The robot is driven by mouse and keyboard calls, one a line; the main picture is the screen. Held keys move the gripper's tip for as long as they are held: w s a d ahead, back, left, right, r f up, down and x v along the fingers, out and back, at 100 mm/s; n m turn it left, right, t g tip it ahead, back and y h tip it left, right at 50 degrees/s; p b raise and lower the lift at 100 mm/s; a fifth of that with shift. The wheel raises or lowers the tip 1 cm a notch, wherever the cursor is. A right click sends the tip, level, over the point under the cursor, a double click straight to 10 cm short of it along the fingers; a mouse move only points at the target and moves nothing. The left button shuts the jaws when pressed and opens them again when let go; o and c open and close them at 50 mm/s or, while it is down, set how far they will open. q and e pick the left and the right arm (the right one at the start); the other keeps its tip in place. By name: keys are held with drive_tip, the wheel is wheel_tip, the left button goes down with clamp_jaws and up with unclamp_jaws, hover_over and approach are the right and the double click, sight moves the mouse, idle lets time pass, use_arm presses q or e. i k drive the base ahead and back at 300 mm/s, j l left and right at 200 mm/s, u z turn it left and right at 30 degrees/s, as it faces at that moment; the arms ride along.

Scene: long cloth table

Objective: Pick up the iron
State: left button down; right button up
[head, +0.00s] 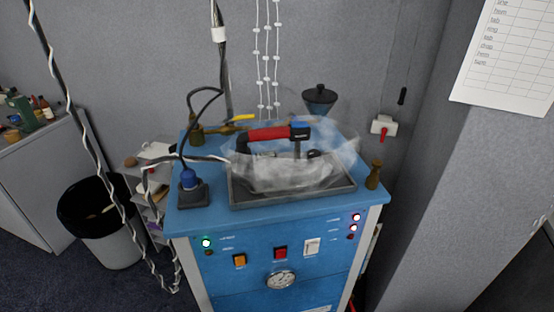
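The iron (268,134) rests in a dark metal tray (290,198) on top of a blue steam station (205,214). Its red handle with black ends faces up. Whitish steam surrounds it and blurs its lower body and soleplate. A cord runs from its left end toward the left. Neither of my grippers is in the head view.
A blue plug (190,178) stands at the station's left. Brass fittings (372,175) stand at its right edge and back left. A dark funnel (319,98) is behind the iron. A waste bin (102,222) and a cabinet (40,165) are at left. A grey wall closes the right.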

sight(296, 134)
drive_tip(key=i+l, duration=0.1)
drive_tip(key=l, duration=1.15)
drive_tip(key=i+u, duration=0.05)
